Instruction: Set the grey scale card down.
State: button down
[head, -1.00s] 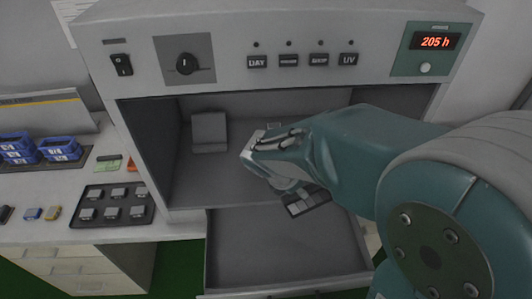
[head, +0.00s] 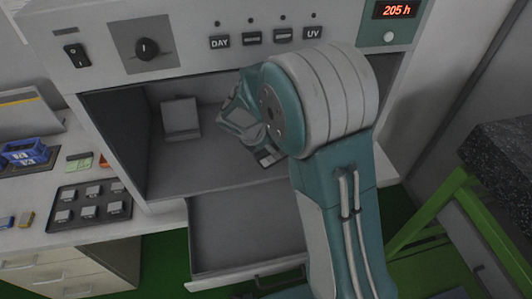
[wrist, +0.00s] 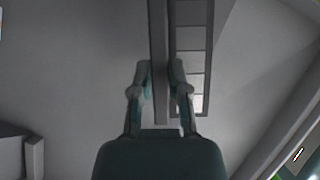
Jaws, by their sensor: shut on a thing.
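The grey scale card (head: 267,158) shows as a small dark piece with grey patches below my gripper (head: 242,112), inside the light booth. In the wrist view the card (wrist: 192,60) is a dark strip with a row of grey patches, lightest at the near end. My gripper (wrist: 161,72) is shut on the card there, with a grey upright strip along the card's left side between the fingers. I cannot tell whether the card touches the booth floor (head: 215,172). My arm hides part of the booth's right side.
A grey angled block (head: 181,116) stands at the back left of the booth. An open drawer (head: 240,225) sticks out below. A dark tray of grey pieces (head: 90,205) lies on the left bench. A green frame (head: 430,215) and a dark speckled slab (head: 500,155) stand at right.

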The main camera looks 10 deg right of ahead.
aim_at(266, 154)
jog(key=shift+w+f, duration=0.8)
jog(key=shift+f, duration=0.15)
notch_tip(266, 154, down, 3)
jog(key=shift+w+f, duration=0.15)
jog(key=shift+f, duration=0.05)
jog(key=c, duration=0.6)
grip_release()
jog(key=v, duration=1.2)
jog(key=shift+a, duration=0.1)
